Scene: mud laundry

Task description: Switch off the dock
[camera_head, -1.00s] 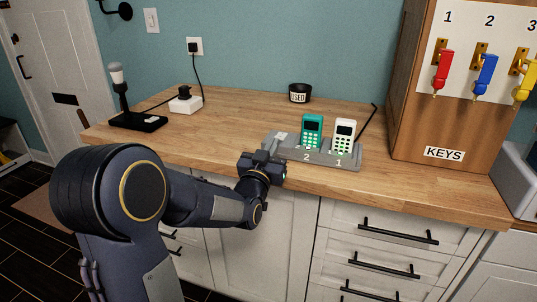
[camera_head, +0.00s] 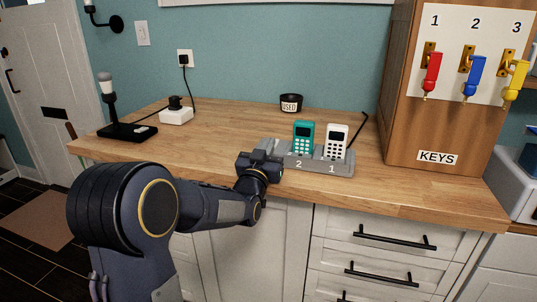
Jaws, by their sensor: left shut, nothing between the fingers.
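The grey dock (camera_head: 308,164) stands on the wooden counter, with slots marked 2 and 1 on its front. A teal handset (camera_head: 303,138) stands in slot 2 and a white handset (camera_head: 336,142) in slot 1. A black cable rises behind the dock's right end. My left gripper (camera_head: 262,158) is at the dock's left end, shut and empty. It hides part of that end, and I cannot tell whether it touches the dock. No switch on the dock can be made out clearly. My right gripper is not in view.
A white adapter block with a black plug (camera_head: 176,115) is wired to the wall socket (camera_head: 184,58). A black base with a lamp-like stick (camera_head: 127,131) is at the left. A cup marked USED (camera_head: 291,103) stands behind. The key cabinet (camera_head: 437,135) rises at the right. The middle counter (camera_head: 225,120) is clear.

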